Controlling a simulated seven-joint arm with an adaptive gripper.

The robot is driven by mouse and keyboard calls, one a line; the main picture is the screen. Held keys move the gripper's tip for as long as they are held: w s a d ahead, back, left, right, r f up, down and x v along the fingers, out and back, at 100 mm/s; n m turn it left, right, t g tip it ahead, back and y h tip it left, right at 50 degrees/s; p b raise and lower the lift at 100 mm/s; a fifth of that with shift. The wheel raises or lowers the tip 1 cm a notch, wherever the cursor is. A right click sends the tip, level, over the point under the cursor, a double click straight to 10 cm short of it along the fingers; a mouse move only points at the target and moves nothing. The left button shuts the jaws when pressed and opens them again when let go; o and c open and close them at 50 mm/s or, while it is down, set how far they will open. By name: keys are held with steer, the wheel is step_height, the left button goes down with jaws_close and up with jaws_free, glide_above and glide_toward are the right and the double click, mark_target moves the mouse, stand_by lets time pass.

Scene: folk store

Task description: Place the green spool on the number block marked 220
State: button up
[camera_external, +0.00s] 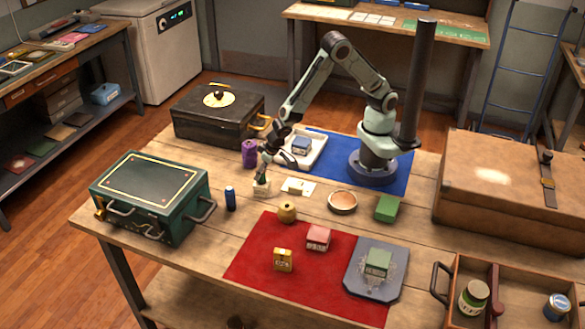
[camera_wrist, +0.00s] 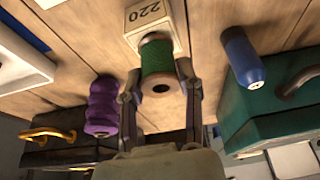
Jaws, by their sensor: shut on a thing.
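The green spool (camera_wrist: 157,52) is between the two fingers of my gripper (camera_wrist: 158,76) in the wrist view, and the fingers are shut on it. The cream number block marked 220 (camera_wrist: 147,14) lies just beyond the spool's far end, with its number showing. In the external view my gripper (camera_external: 262,172) points down over the block (camera_external: 261,190), with the spool small and partly hidden between them. The spool looks upright and lined up over the block. I cannot tell whether it touches the block or hangs slightly above it.
A purple spool (camera_external: 249,154) stands behind the block, and a blue spool (camera_external: 230,199) stands to its left. A green case (camera_external: 150,195) is farther left and a black box (camera_external: 215,112) is behind. A white card (camera_external: 299,191) lies to the right.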

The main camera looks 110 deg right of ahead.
steer(key=shift+f, duration=0.2)
steer(key=o, duration=0.8)
steer(key=shift+r, duration=0.15)
steer(key=shift+r, duration=0.35)
steer(key=s+v, duration=0.1)
steer(key=v, duration=1.1)
steer(key=s+a+r+n+g+y, duration=0.1)
steer(key=s+n, duration=0.4)
steer(key=s, duration=0.6)
steer(key=s+a+r+n+g+y, duration=0.2)
steer(key=s+r+n, duration=0.3)
steer(key=s, duration=0.6)
steer(key=shift+r+y, duration=0.15)
steer(key=shift+y, duration=0.35)
